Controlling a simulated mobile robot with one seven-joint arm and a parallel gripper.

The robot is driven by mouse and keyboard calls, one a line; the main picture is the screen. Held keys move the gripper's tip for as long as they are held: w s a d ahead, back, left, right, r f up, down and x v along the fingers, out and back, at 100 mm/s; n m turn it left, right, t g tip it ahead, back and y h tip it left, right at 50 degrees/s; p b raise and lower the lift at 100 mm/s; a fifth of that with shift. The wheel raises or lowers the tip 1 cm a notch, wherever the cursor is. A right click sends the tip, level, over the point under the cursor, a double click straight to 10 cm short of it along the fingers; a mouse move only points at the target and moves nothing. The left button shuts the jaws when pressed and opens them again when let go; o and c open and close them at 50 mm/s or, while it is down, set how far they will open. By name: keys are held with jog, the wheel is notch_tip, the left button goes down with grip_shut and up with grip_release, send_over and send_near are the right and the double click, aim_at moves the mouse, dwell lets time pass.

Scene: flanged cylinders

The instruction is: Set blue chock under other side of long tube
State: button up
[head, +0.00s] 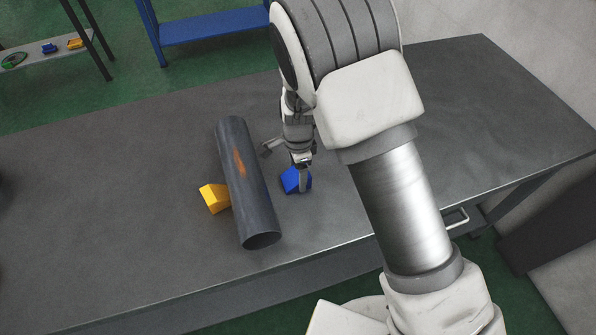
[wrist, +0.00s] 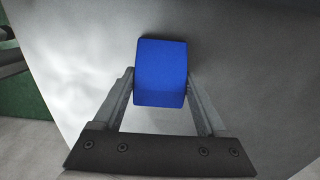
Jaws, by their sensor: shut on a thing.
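The long tube (head: 249,190) is a dark grey pipe with a rusty orange patch, lying on the grey table. A yellow chock (head: 214,198) sits against its left side. The blue chock (head: 291,181) is on the right side of the tube, with a gap between them. My gripper (head: 303,183) is shut on the blue chock. In the wrist view the blue chock (wrist: 161,74) sits between the two fingers of my gripper (wrist: 161,90). I cannot tell whether the chock touches the table. The tube does not clearly show in the wrist view.
The grey table (head: 130,190) has clear room left of the tube and at the far right. Its front edge runs below the tube's near end. A blue shelf (head: 215,28) and a grey shelf (head: 28,58) with small objects stand behind.

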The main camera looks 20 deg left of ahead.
jog(key=o, duration=1.5)
jog(key=shift+c, duration=0.2)
